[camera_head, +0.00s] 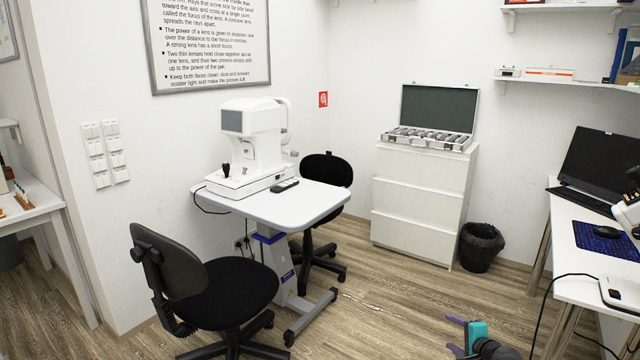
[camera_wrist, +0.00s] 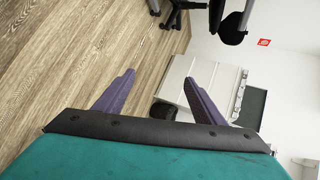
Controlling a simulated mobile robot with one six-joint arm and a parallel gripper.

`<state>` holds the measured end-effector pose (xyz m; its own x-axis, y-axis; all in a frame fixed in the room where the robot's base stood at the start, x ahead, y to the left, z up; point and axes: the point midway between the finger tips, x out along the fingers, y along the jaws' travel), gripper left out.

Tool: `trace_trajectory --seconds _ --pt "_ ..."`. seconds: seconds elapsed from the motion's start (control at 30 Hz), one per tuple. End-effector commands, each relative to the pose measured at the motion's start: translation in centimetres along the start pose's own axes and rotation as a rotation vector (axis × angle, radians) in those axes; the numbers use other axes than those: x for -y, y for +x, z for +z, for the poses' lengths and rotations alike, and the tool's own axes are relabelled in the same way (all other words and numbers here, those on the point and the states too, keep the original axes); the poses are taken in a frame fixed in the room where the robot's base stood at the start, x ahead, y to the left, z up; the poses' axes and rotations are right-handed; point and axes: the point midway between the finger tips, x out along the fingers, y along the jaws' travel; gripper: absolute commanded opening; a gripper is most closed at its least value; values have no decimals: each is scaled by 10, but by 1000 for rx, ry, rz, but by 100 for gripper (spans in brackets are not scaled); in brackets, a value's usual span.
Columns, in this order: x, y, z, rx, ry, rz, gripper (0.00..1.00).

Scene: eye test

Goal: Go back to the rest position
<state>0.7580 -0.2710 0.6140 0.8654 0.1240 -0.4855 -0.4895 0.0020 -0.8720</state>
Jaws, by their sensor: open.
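My gripper (camera_head: 452,335) shows low in the head view, right of centre, with purple fingers and a teal body. In the wrist view my gripper (camera_wrist: 160,77) has its two purple fingers spread apart with nothing between them. It is over open wood floor, in front of the white drawer cabinet (camera_head: 418,208). The cabinet also shows beyond the fingers in the wrist view (camera_wrist: 205,75), turned on its side. Most of my arm is out of view.
A white instrument table (camera_head: 310,205) with an eye-test machine (camera_head: 250,140) stands left, with black chairs (camera_head: 235,290) (camera_head: 325,172) beside it. A black bin (camera_head: 480,247) stands by the cabinet. A white desk (camera_head: 575,265) with a laptop (camera_head: 600,160) is at right. Floor between is clear.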

Motion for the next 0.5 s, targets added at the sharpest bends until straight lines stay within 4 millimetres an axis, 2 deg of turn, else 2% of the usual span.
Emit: trace_trajectory --seconds 0.03,0.23,0.37,0.5 --pt "-10 6 24 33 -19 32 63" --pt "-64 23 107 157 -111 162 63" --pt "-102 25 159 241 -182 249 63" --pt "-147 18 213 335 -267 349 63"
